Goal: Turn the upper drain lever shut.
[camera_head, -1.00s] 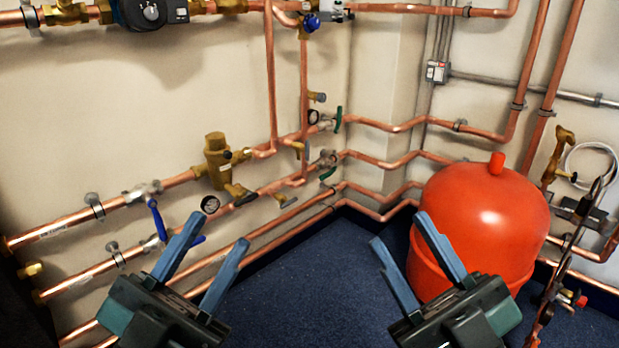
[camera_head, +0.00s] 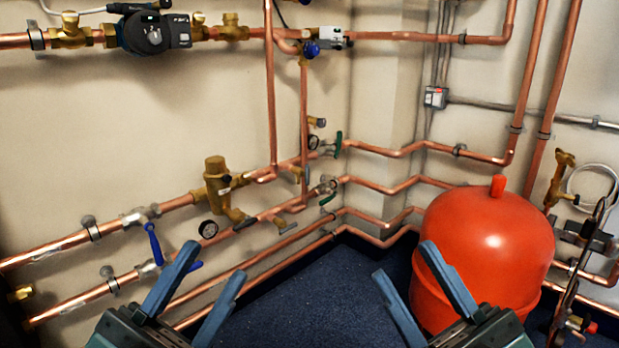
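Two blue levers sit on the copper pipes at the left. The upper blue lever (camera_head: 154,244) hangs down, slightly slanted, from a valve on the upper pipe. The lower blue lever (camera_head: 194,266) is partly hidden behind my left gripper's finger. Two green levers are near the corner: an upper one (camera_head: 338,144), roughly upright, and a lower slanted one (camera_head: 328,197). I cannot tell from the picture which is the drain lever. My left gripper (camera_head: 215,262) is open and empty, in front of the lower left pipes. My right gripper (camera_head: 403,259) is open and empty, in front of the red tank.
A red tank (camera_head: 484,245) stands on the dark blue floor (camera_head: 310,300) at the right. A pump (camera_head: 145,33) is at the upper left. Floor between the grippers looks clear.

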